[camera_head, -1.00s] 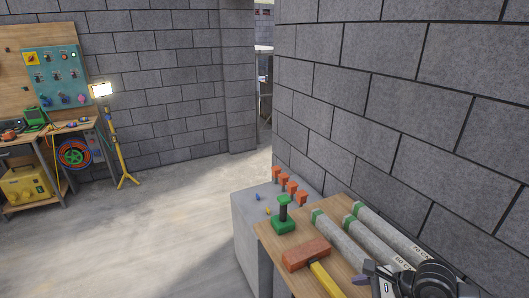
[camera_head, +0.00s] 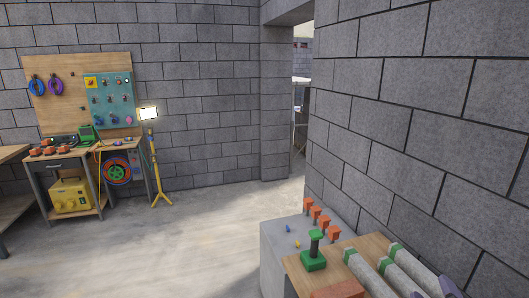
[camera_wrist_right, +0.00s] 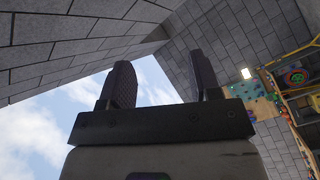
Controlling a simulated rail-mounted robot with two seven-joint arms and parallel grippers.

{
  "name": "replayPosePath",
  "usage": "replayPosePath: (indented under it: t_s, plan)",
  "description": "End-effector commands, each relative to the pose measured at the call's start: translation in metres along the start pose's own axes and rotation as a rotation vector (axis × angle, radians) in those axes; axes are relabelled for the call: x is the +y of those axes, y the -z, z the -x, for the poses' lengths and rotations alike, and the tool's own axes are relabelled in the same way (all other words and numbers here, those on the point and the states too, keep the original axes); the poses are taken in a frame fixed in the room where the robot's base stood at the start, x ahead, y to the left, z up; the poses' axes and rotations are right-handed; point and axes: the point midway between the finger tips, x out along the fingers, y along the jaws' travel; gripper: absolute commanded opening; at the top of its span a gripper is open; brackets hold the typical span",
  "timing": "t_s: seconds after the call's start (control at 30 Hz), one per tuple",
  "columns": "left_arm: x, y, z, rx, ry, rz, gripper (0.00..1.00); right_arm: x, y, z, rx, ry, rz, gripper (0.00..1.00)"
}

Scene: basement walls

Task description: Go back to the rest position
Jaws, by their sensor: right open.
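My left gripper is in neither view.
Red clamps (camera_head: 316,216) stand on the grey block behind. A workbench (camera_head: 58,160) and lit lamp (camera_head: 148,114) stand left. The middle floor is clear.

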Motion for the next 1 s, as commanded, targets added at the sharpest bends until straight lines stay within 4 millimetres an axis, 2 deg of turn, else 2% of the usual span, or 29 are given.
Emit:
replayPosePath:
  t_s: [0.03,0.1,0.2,0.37,0.5,0.6,0.8,0.97,1.0]
  plan:
    - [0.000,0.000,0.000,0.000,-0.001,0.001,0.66,-0.037,-0.016,0.016,-0.081,0.139,-0.076,0.57]
    - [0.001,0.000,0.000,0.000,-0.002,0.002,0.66,-0.077,-0.033,0.039,-0.166,0.300,-0.155,0.57]
    - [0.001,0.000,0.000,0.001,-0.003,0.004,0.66,-0.125,-0.050,0.073,-0.229,0.478,-0.259,0.57]
    - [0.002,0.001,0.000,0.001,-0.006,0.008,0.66,-0.181,-0.086,0.126,-0.358,0.649,-0.406,0.57]
    - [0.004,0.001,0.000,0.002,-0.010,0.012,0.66,-0.223,-0.124,0.175,-0.519,0.746,-0.490,0.57]
    - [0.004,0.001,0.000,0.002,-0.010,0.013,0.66,-0.247,-0.147,0.209,-0.623,0.803,-0.521,0.57]
    - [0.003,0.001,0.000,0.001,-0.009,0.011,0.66,-0.280,-0.177,0.271,-0.776,0.901,-0.537,0.57]
    - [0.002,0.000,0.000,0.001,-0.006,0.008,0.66,-0.293,-0.201,0.314,-0.877,0.958,-0.508,0.57]
    - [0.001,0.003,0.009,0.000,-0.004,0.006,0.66,-0.285,-0.197,0.318,-0.883,0.961,-0.505,0.57]
